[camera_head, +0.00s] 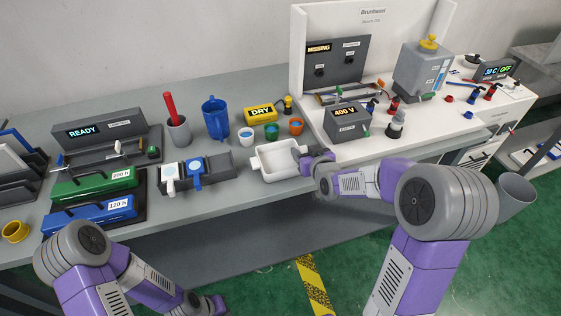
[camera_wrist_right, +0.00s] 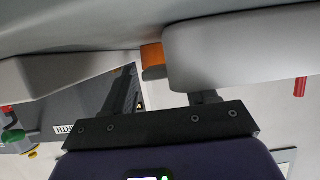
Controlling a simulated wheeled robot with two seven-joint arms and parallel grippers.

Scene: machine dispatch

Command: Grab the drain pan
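The white drain pan (camera_head: 269,163) sits on the bench front, a shallow tray with a small handle on its left side. My right gripper (camera_head: 306,156) is at the pan's right end, low over the bench edge. In the right wrist view, the right gripper (camera_wrist_right: 166,88) has its fingers apart, and a large pale form, probably the pan (camera_wrist_right: 245,50), partly hides one finger. I cannot tell whether they touch. My left gripper (camera_head: 216,304) is low at the bottom edge, away from the bench; its fingers are unclear.
The floor in front is open.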

